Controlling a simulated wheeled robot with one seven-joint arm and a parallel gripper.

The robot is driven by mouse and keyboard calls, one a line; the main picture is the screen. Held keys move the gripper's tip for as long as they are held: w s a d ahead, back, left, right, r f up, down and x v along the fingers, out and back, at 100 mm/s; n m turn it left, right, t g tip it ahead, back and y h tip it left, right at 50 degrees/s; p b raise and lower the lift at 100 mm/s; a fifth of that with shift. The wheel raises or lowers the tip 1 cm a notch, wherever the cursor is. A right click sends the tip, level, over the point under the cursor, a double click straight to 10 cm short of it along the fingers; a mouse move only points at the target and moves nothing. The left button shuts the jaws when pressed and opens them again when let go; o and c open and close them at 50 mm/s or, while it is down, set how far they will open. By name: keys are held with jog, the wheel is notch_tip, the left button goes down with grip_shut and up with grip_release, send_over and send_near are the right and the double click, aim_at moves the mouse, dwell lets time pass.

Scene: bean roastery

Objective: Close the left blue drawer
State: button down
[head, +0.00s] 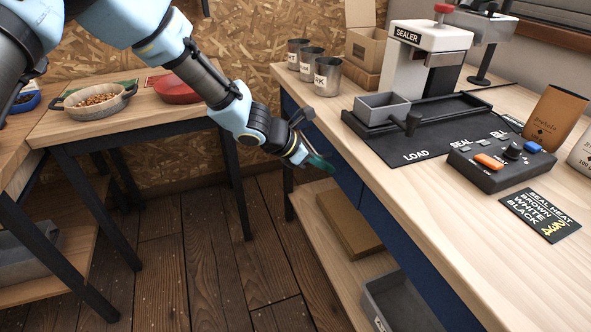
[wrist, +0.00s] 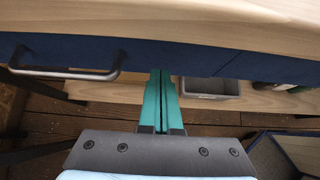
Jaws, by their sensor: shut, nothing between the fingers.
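The left blue drawer (head: 345,174) is in the bench front, under the wooden top, in the head view. In the wrist view its dark blue front (wrist: 140,52) has a metal bar handle (wrist: 65,73) at the left. No open gap or drawer inside shows above the front in either view. My gripper (head: 323,165) has green fingers, which are together and empty. It is in front of the drawer, and in the wrist view its fingertips (wrist: 161,73) are at the front's lower edge, right of the handle. I cannot tell whether they touch it.
The bench top (head: 440,215) bears a sealer (head: 425,60), a black mat, metal cups and a control box (head: 500,163). Below the drawers, a shelf holds a cardboard box (head: 348,222) and a grey bin (head: 400,302). A side table (head: 135,110) stands left, with open floor between.

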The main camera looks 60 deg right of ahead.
jog(key=w+f+v, duration=0.1)
jog(key=v, duration=1)
jog(key=shift+a, duration=0.4)
jog(key=shift+w+r, duration=0.1)
jog(key=shift+r, duration=0.05)
